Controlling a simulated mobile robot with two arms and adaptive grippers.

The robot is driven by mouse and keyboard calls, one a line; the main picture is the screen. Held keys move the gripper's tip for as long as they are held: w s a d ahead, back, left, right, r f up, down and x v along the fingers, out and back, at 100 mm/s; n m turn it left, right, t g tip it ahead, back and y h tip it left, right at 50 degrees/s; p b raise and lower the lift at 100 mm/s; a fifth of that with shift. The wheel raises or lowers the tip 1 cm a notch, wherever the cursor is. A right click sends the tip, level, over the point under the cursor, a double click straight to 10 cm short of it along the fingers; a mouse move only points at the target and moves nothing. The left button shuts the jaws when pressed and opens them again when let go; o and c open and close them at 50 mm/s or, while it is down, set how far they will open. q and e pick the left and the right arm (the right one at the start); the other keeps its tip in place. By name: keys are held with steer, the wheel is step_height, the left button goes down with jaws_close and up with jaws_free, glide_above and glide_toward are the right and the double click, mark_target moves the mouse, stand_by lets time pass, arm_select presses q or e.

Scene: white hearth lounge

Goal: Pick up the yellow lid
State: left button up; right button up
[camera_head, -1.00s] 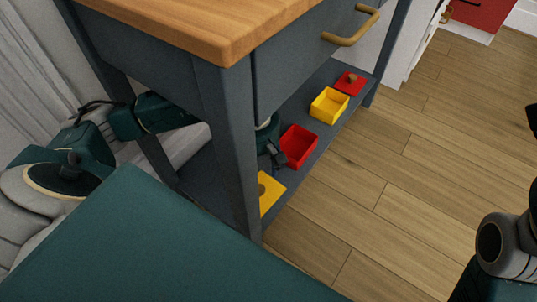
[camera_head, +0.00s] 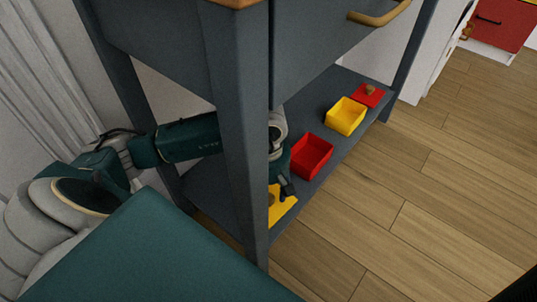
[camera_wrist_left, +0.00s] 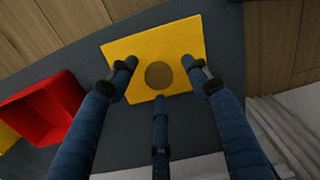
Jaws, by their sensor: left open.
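The yellow lid (camera_head: 284,207) lies flat on the lower shelf of the dark blue-grey table, partly hidden by the table leg and my left gripper. In the left wrist view the lid (camera_wrist_left: 185,37) shows a round brown knob (camera_wrist_left: 159,75) at its middle. My left gripper (camera_head: 285,187) reaches under the tabletop from the left, behind the leg, and is just above the lid. In the left wrist view its blue fingers (camera_wrist_left: 160,76) are spread apart around the knob, open and empty. My right gripper is not in view.
A red box (camera_head: 312,155), a yellow box (camera_head: 346,116) and a red lid (camera_head: 369,95) sit farther along the shelf (camera_head: 318,103). The table leg (camera_head: 238,130) stands in front of my left forearm. Wooden floor to the right is clear.

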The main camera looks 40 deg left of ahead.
arm_select(q)
steer(key=shift+c, duration=0.5)
steer(key=c, duration=1.1)
steer(key=shift+c, duration=0.2)
